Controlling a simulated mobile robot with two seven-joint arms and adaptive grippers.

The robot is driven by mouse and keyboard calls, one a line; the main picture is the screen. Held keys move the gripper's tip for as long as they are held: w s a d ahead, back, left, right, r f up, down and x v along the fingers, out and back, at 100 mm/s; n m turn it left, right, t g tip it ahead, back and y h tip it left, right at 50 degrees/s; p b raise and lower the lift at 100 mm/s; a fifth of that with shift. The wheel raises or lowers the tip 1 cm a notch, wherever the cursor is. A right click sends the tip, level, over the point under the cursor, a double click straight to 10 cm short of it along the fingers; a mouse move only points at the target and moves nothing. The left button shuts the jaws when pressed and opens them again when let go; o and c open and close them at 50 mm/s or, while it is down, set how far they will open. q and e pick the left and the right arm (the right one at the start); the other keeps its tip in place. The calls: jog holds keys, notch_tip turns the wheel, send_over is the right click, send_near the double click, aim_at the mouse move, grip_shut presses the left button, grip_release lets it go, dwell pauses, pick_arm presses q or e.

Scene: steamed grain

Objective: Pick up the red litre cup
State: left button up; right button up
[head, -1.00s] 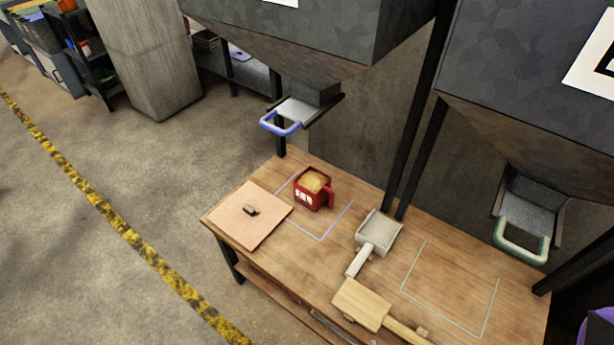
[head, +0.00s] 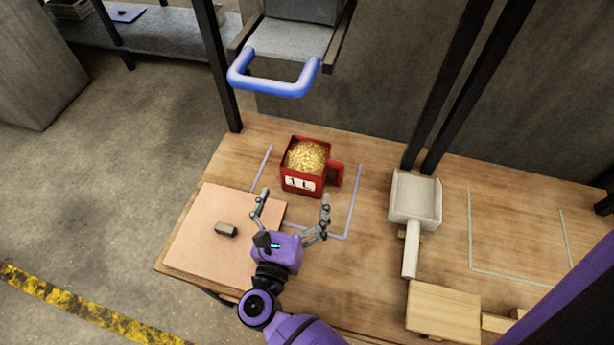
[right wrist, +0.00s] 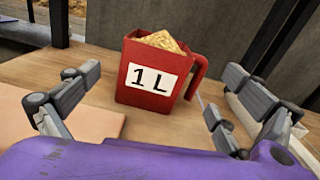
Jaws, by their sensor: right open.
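The red litre cup (head: 318,184) stands upright on the wooden table, filled with yellow grain, inside a blue outlined rectangle. Its handle points right and a white "1 L" label faces me. In the right wrist view the cup (right wrist: 146,98) sits ahead, between the two spread fingers. My right gripper (head: 291,214) is open and empty, just in front of the cup and apart from it. Its fingers also show in the right wrist view (right wrist: 150,100). My left gripper is not in view.
A pinkish board (head: 195,238) with a small dark block (head: 226,230) lies left of my gripper. A grey scoop (head: 414,198) and a wooden mallet (head: 442,311) lie to the right. A hopper chute with a blue handle (head: 272,86) hangs behind the cup. Dark posts stand nearby.

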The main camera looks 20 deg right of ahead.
aim_at(300, 178)
jog(key=shift+w+f+m, duration=0.2)
jog(key=shift+w+m, duration=0.15)
jog(key=shift+m, duration=0.15)
jog(key=p+x, duration=0.1)
jog(key=x, duration=0.6)
jog(key=shift+w+d+f, duration=0.1)
jog(key=shift+w, duration=0.15)
jog(key=c, duration=2.1)
